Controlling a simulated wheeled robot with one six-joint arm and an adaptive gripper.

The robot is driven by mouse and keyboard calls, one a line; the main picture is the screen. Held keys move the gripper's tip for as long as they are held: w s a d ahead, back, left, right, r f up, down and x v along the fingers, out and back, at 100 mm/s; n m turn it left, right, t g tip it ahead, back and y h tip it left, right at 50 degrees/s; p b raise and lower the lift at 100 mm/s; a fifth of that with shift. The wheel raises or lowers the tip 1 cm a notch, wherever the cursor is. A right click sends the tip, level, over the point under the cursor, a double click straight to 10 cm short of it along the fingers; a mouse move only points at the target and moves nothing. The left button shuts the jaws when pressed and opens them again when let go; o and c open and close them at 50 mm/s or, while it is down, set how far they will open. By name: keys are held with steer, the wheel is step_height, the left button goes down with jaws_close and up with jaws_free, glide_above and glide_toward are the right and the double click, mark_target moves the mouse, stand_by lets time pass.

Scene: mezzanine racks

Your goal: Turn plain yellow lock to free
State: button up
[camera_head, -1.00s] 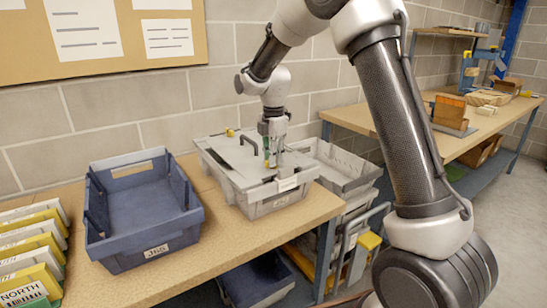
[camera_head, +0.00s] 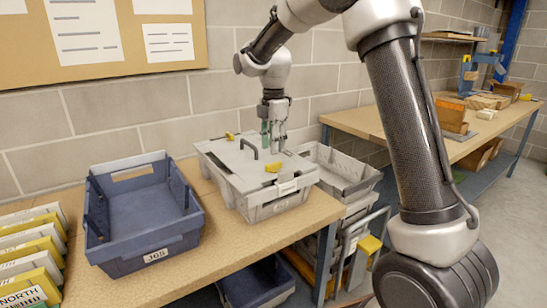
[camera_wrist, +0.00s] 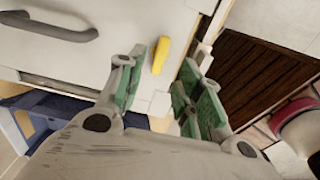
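A grey lidded tote (camera_head: 232,175) stands on the wooden bench, with a dark handle (camera_head: 249,148) on its lid. A yellow lock (camera_head: 272,168) sits near the lid's front right edge; another small yellow lock (camera_head: 229,135) is at the back. My gripper (camera_head: 273,145) hangs above the lid, behind and above the front lock, apart from it. In the wrist view, a plain yellow lock (camera_wrist: 160,55) lies near the lid edge, beyond the gap between my green-padded fingers (camera_wrist: 162,90). The fingers are open, with nothing between them.
An open blue tote (camera_head: 145,245) stands left of the grey one, with yellow and white folders (camera_head: 35,255) farther left. Open grey totes (camera_head: 345,170) are stacked to the right, below the bench top. A second bench (camera_head: 460,145) stands behind at right.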

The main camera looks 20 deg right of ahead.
step_height(320, 180, up, 6)
steer(key=shift+f, duration=0.1)
stand_by(0.4)
